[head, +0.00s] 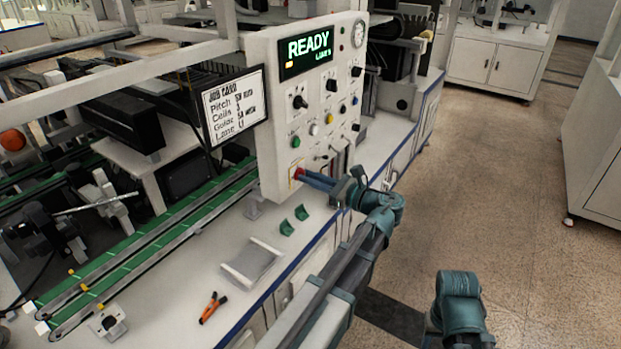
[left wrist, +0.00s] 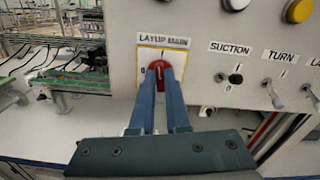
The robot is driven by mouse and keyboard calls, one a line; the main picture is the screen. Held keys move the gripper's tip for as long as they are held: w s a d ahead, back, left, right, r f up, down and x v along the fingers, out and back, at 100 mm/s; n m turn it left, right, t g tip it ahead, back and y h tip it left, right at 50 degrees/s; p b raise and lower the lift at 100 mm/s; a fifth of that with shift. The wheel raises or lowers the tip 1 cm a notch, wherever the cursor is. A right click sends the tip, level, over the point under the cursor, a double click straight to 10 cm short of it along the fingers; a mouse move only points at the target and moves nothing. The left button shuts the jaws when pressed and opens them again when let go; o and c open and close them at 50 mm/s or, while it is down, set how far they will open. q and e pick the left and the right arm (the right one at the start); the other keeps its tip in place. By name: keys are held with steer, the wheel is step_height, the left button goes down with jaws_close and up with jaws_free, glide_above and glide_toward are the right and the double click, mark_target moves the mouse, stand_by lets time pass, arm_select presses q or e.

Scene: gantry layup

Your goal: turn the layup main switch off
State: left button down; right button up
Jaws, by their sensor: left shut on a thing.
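The red layup main switch (head: 297,172) sits low on the left of the white control panel (head: 274,100). In the left wrist view the red knob (left wrist: 158,65) is on a yellow-edged plate under the label LAYUP MAIN, with marks 0 at left and I at top. My left gripper (head: 304,176) reaches it from the front right. Its two blue fingers (left wrist: 160,74) are shut on the knob, one on each side. The fingers cover much of the knob, so I cannot tell its exact turn. My right gripper is not in view; part of my right arm shows at lower right.
The panel display (head: 307,51) reads READY. The SUCTION toggle (left wrist: 236,78) and TURN toggle (left wrist: 272,93) are right of the main switch. A job card (head: 235,105) stands left of the panel. Orange-handled pliers (head: 212,308) and a tray (head: 251,262) lie on the bench. The aisle at right is clear.

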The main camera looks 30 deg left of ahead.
arm_select(q)
steer(key=shift+s+f+n, duration=0.1)
steer(key=shift+n, duration=3.8)
steer(key=shift+s+f+n, duration=0.1)
steer(key=shift+n, duration=3.8)
steer(key=c, duration=0.9)
jaws_free()
steer(key=s+d, duration=0.1)
steer(key=d, duration=1.3)
steer(key=shift+a, duration=0.1)
